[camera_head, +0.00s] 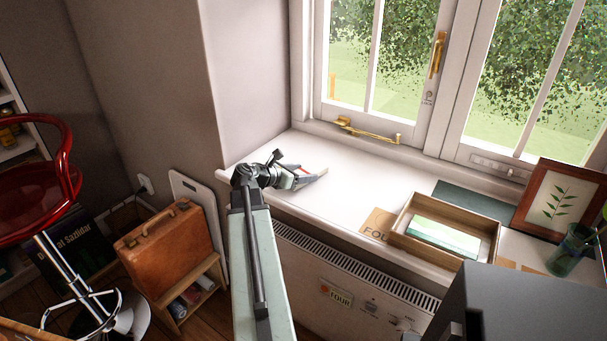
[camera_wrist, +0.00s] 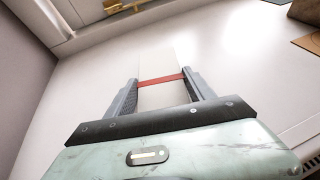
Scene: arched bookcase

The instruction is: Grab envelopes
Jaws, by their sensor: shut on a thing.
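The envelopes (camera_wrist: 160,80) look like a narrow white bundle with a red band around it. In the wrist view they lie between the two grey fingers of my gripper (camera_wrist: 162,78), which is shut on them. Their far end is pale and hard to tell from the white sill. In the head view my gripper (camera_head: 309,175) is low over the left part of the window sill, and the envelopes (camera_head: 321,171) show only as a small pale piece at the fingertips. I cannot tell whether they touch the sill.
The white window sill (camera_head: 355,190) is clear around my gripper. A wooden tray (camera_head: 398,236) with a green-and-white item, a brown folder (camera_head: 376,224) and a framed leaf picture (camera_head: 524,208) are on its right. A radiator (camera_head: 315,262) is below. A brass window stay (camera_head: 368,132) lies behind.

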